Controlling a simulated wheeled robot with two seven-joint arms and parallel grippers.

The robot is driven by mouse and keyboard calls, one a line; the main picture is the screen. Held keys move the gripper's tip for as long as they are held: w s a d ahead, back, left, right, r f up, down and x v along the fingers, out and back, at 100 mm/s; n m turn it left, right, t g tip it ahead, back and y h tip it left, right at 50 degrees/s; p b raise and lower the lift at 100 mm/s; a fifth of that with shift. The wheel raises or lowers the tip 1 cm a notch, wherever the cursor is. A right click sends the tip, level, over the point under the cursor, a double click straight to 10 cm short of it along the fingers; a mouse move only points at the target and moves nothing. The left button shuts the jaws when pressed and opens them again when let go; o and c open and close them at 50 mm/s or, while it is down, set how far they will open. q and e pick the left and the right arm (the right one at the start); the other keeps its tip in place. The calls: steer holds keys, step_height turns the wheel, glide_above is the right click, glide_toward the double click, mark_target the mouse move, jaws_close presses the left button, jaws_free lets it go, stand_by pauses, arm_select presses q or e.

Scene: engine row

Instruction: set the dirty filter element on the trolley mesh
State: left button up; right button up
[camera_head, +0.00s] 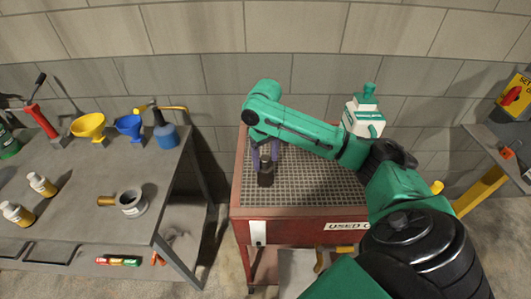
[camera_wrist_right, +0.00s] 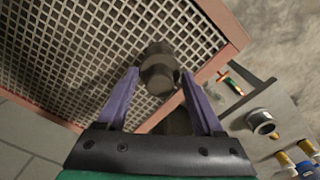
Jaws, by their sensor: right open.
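The dirty filter element (camera_head: 265,179) is a dark brown cylinder on the trolley mesh (camera_head: 310,190), near its left side. It looks upright in the head view. The trolley is red with a "USED O…" label partly hidden by my arm. My right gripper (camera_head: 266,161) points down over the element with purple fingers. In the right wrist view the gripper (camera_wrist_right: 160,74) is open, with the filter element (camera_wrist_right: 158,72) between its fingertips and a gap visible on the left side. The mesh (camera_wrist_right: 60,50) spreads beyond it. My left gripper is not in view.
A grey workbench (camera_head: 90,205) stands left of the trolley, with a blue funnel (camera_head: 129,125), a yellow funnel (camera_head: 89,127), bottles and a grey metal ring (camera_head: 132,205). A green-and-white container (camera_head: 364,115) stands at the trolley's back right. Much of the mesh is bare.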

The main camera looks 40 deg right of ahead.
steer(key=shift+w+r, duration=0.1)
steer(key=shift+r, duration=0.3)
step_height(320, 180, up, 3)
steer(key=shift+r+b, duration=0.1)
steer(key=shift+b, duration=0.75)
step_height(320, 180, up, 8)
steer(key=p, duration=0.1)
steer(key=shift+p, duration=0.3)
